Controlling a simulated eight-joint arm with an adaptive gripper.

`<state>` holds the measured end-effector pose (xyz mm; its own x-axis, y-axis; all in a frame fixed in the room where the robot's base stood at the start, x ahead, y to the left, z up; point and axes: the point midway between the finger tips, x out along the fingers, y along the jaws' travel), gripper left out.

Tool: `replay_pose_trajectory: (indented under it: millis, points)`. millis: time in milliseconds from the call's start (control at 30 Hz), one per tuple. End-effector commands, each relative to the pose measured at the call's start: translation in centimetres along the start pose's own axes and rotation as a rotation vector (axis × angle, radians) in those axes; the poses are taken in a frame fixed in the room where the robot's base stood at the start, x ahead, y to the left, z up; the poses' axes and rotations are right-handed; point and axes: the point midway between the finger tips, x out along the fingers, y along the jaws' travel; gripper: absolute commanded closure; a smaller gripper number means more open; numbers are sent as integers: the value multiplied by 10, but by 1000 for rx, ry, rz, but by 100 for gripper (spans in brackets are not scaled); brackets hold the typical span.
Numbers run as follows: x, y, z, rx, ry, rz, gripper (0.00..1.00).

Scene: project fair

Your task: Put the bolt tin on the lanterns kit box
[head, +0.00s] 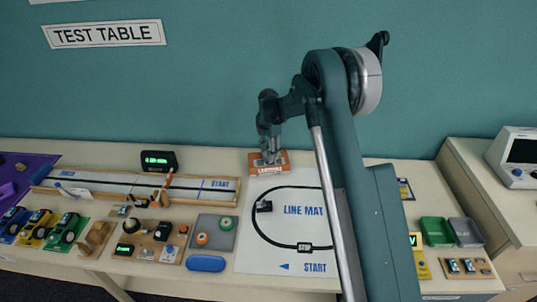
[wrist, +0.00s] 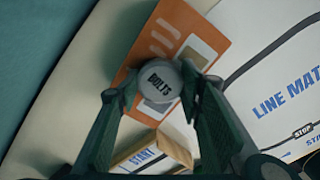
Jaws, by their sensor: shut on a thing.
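The bolt tin (wrist: 158,80) is a round grey tin with "BOLTS" on its lid. My gripper (wrist: 160,86) is shut on it, one finger on each side. The lanterns kit box (wrist: 167,35) is orange with pale printed panels and lies beneath the tin in the wrist view. In the head view the box (head: 284,168) lies at the back of the table, with my gripper (head: 269,155) right above it. The tin overlaps the box in the wrist view; I cannot tell whether it touches the lid. The fingers hide part of the tin and box.
The white line mat (head: 290,250) lies just in front of the box, with a small dark car (head: 264,206) on it. A wooden-edged start track (head: 205,190) is at left. Green (head: 436,232) and grey (head: 466,232) trays stand at right. The teal wall is close behind.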

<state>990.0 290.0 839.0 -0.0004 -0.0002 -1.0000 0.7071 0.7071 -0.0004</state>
Motion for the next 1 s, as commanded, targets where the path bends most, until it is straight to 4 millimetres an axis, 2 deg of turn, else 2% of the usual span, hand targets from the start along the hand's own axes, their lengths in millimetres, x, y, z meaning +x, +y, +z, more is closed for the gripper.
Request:
replay_pose_trajectory:
  millis: [267,300,400,767,1000]
  points:
    - [4,0,0,0,0,0,77]
    - [3,0,0,0,0,0,59]
    - [3,0,0,0,0,0,48]
    - [2,0,0,0,0,0,48]
    - [-10,0,0,0,0,0,48]
